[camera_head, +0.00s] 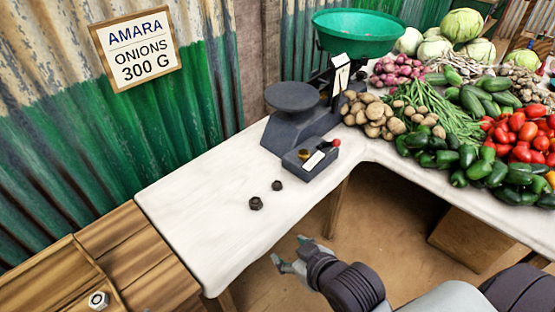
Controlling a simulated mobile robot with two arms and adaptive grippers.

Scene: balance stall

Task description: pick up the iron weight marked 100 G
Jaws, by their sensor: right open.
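Two small dark iron weights stand on the white-topped table: a larger one (256,203) and a smaller one (277,185) just behind it to the right. Their markings are too small to read, so I cannot tell which is 100 G. My right gripper (289,250) is open and empty, off the table's front edge, nearer to me than both weights and touching neither. My left gripper is not in view.
A dark balance scale (290,132) with a green pan (358,32) stands behind the weights. Vegetables crowd the right counter. A wooden tray (134,250) at lower left holds a nut-like piece (98,299). A wall sign (138,48) reads "AMARA ONIONS 300 G". The white table's front is clear.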

